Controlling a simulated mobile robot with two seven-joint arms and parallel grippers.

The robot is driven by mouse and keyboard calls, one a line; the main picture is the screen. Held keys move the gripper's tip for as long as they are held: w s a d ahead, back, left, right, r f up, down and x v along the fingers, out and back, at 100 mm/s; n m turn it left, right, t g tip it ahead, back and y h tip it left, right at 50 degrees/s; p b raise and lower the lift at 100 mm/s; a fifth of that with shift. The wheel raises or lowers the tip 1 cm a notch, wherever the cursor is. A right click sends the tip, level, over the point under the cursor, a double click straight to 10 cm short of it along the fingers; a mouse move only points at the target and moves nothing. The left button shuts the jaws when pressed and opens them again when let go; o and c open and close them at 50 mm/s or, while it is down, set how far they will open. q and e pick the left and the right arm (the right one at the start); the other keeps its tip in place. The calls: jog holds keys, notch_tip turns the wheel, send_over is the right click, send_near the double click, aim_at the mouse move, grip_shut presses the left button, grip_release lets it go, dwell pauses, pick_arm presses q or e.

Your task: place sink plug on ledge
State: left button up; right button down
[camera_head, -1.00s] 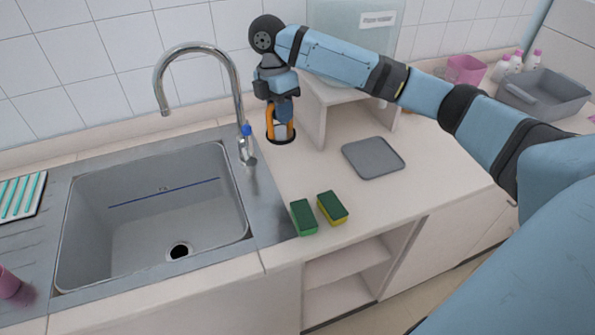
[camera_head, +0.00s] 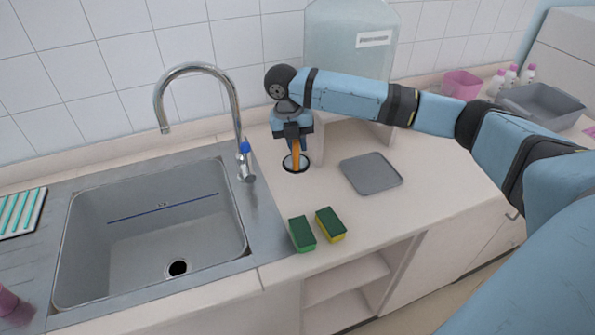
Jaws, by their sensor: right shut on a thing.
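The sink plug (camera_head: 295,169), a small round disc with a dark rim, is at the orange fingertips of my right gripper (camera_head: 295,160), over the pale counter right of the tap. The right gripper points down and is shut on the plug. I cannot tell whether the plug touches the counter. A pale ledge (camera_head: 196,129) runs along the tiled wall behind the sink. The grey sink (camera_head: 130,240) is at the left, with its dark drain hole (camera_head: 178,268) uncovered. My left gripper is not in view.
A tall tap (camera_head: 238,120) stands left of the gripper. A water container (camera_head: 335,45) on a white stand is behind my right arm. A grey tray (camera_head: 371,174), a green sponge (camera_head: 302,234) and a green-yellow sponge (camera_head: 330,224) lie on the counter. The counter between them is clear.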

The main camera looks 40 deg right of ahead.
notch_tip(320, 180, down, 9)
jog(key=shift+f, duration=0.15)
dwell(0.4)
jog(key=c, duration=1.1)
grip_release()
jog(key=shift+f, duration=0.1)
jog(key=r, duration=0.4)
jog(key=w+a+r, duration=0.1)
jog(key=r, duration=0.3)
jog(key=a+r, duration=0.1)
jog(key=r, duration=0.3)
jog(key=shift+w, duration=0.2)
